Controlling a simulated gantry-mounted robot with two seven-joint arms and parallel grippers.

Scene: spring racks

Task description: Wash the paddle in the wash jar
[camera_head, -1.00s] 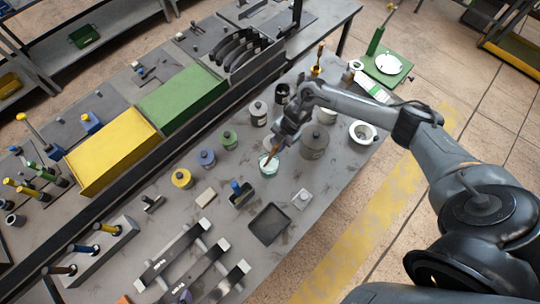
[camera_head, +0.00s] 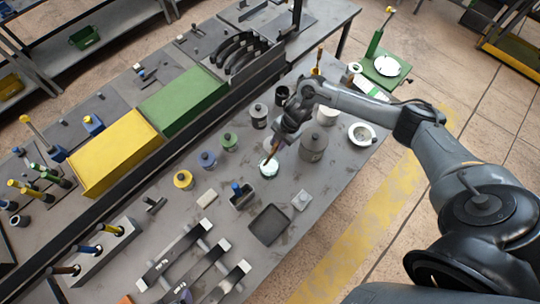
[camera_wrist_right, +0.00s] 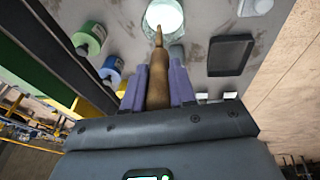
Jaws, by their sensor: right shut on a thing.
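My right gripper (camera_head: 281,136) is shut on the brown handle of the paddle (camera_wrist_right: 158,85). In the right wrist view the handle runs up between the two purple-grey fingers and narrows toward a small open jar. This jar, which I take for the wash jar (camera_head: 268,170), holds pale liquid and stands on the grey bench. It also shows in the right wrist view (camera_wrist_right: 164,16). The paddle's lower end points into the jar's mouth; its tip is hidden there. I cannot tell how deep it sits. My left gripper is not in view.
Lidded jars stand nearby: a green one (camera_head: 229,141), a blue one (camera_head: 207,160) and a yellow one (camera_head: 183,180). A large grey canister (camera_head: 313,146) is right of the gripper. A dark shallow tray (camera_head: 269,225) and a small holder (camera_head: 241,198) lie in front.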

